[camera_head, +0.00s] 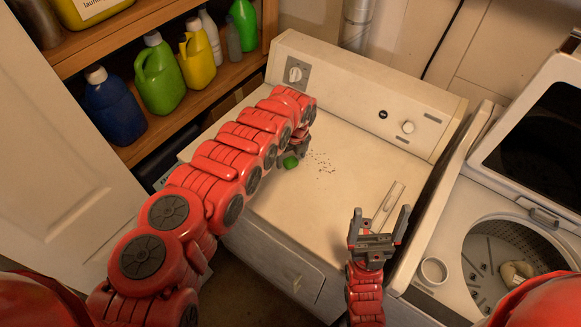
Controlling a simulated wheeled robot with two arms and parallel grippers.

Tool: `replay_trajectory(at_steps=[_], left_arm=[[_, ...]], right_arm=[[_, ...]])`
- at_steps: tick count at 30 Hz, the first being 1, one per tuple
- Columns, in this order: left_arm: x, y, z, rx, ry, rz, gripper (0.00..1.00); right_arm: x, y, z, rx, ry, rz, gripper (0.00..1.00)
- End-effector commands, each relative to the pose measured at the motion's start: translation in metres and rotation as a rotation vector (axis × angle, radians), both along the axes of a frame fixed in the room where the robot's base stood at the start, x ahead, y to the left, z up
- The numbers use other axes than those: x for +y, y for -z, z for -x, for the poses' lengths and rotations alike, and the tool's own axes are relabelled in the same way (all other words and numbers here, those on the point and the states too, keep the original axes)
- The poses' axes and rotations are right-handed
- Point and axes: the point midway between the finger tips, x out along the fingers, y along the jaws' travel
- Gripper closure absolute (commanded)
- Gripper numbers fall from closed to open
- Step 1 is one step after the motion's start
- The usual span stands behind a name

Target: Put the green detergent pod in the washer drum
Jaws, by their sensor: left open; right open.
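The green detergent pod (291,162) lies on the white dryer top, left of centre. My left gripper (293,152) is right at the pod, its fingers close to it and partly hidden by my arm; whether they touch the pod cannot be told. It is open. My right gripper (379,226) is open and empty, fingers pointing up, over the front right of the dryer top. The washer drum (489,272) is at the right under a raised lid, with a beige item (515,273) inside. My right arm partly hides the drum.
The dryer top (350,140) has dark specks near the pod and is otherwise mostly clear. The raised washer lid (540,135) stands at the right. A wooden shelf (190,100) with several bottles is at the upper left. A white door (60,180) is at the left.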

Motion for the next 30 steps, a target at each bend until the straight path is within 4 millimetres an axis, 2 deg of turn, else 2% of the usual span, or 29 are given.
replay_trajectory(at_steps=[1,2,10,24,25,30], left_arm=[[0.0001,0.0162,-0.0003,0.002,-0.001,0.001,0.04],[0.0006,0.0185,-0.0010,0.000,-0.001,0.001,0.04],[0.0019,0.0167,-0.0023,-0.001,-0.002,0.001,0.06],[0.0018,0.0168,-0.0021,0.000,-0.002,0.002,0.90],[0.0017,0.0168,-0.0021,0.001,-0.002,0.001,0.93],[0.0017,0.0167,-0.0022,0.000,-0.002,0.002,0.93]], right_arm=[[0.0000,0.0138,0.0000,0.000,0.000,0.000,0.11],[0.0000,0.0157,0.0000,0.000,0.000,0.000,0.11],[0.0000,0.0137,0.0000,0.000,0.000,0.000,0.11],[0.0000,0.0138,-0.0001,0.000,0.000,0.000,0.11],[0.0000,0.0137,0.0000,0.000,0.000,0.000,0.11],[0.0000,0.0137,-0.0001,0.000,0.000,0.000,0.11]])
